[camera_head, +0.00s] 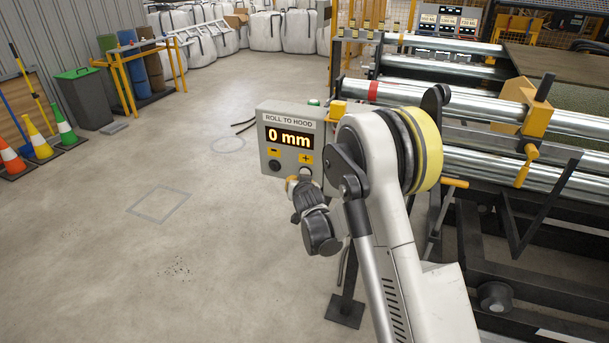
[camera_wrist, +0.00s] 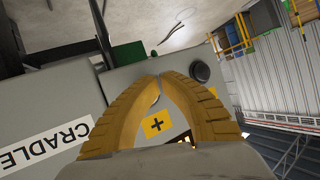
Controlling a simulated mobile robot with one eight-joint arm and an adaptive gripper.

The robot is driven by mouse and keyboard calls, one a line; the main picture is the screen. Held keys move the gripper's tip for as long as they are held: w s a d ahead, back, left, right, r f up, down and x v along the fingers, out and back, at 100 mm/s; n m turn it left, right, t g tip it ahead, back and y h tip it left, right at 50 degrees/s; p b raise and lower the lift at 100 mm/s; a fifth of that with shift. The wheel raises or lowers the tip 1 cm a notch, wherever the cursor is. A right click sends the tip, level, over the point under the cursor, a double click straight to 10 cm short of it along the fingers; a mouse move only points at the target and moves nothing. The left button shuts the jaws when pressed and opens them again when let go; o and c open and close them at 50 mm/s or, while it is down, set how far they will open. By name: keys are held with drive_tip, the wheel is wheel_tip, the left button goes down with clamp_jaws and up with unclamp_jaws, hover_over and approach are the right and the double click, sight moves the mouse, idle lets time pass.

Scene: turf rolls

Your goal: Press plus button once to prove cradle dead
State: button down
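The grey control box (camera_head: 289,141) labelled "ROLL TO HOOD" stands on a post, and its display (camera_head: 290,138) reads "0 mm". A yellow plus label (camera_head: 306,159) is at its right, and it also shows in the wrist view (camera_wrist: 156,125). The minus label (camera_head: 273,153) has a dark button (camera_head: 275,167) below it. My gripper (camera_head: 298,181) is in front of the box's lower right, by the plus button. In the wrist view its yellow fingertips (camera_wrist: 160,78) meet, empty. The plus button is mostly hidden by the fingers; I cannot tell whether they touch it.
A roller frame (camera_head: 490,100) with steel rollers and yellow clamps fills the right side. A sign lettered "CRADLE" (camera_wrist: 45,146) is at the wrist view's left. Cones (camera_head: 40,140), a bin (camera_head: 82,98) and white bulk bags (camera_head: 265,30) stand farther off. The floor left of the box is clear.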

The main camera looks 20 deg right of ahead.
drive_tip(key=shift+s+a, duration=0.75)
drive_tip(key=shift+s, duration=0.25)
drive_tip(key=shift+s+a, duration=0.7)
drive_tip(key=shift+s, duration=0.3)
